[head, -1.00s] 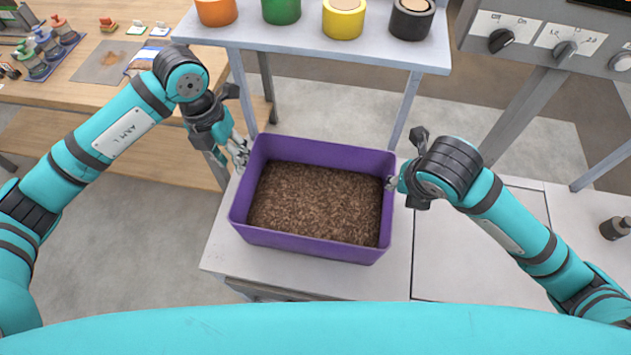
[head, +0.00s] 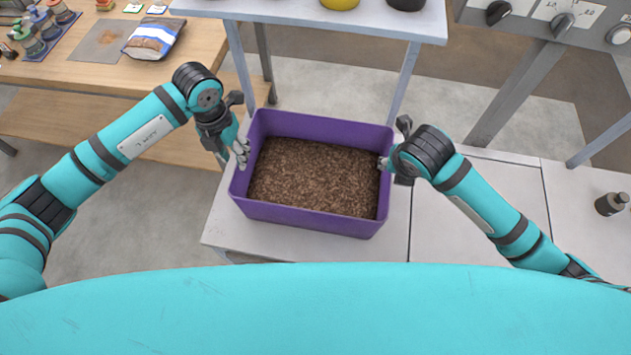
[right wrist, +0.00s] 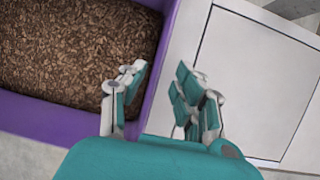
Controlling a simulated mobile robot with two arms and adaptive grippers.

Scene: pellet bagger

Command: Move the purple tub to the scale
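The purple tub (head: 300,215) stands upright on a pale grey worktop in the head view, filled with brown pellets (head: 315,178). Its right wall also shows in the right wrist view (right wrist: 151,90). My left gripper (head: 241,153) is at the tub's left wall, its fingers looking parted; contact with the rim cannot be told. My right gripper (right wrist: 158,92) is open, with one finger on the inner side of the tub's right wall and one outside it. In the head view it is at the right rim (head: 384,163). I cannot pick out a scale.
The worktop (head: 455,225) is clear right of the tub, with a dark bottle (head: 611,204) farther right. A raised shelf (head: 300,14) on legs stands behind. A control panel (head: 560,22) is at the upper right. A wooden bench (head: 190,45) holds a bag (head: 154,38).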

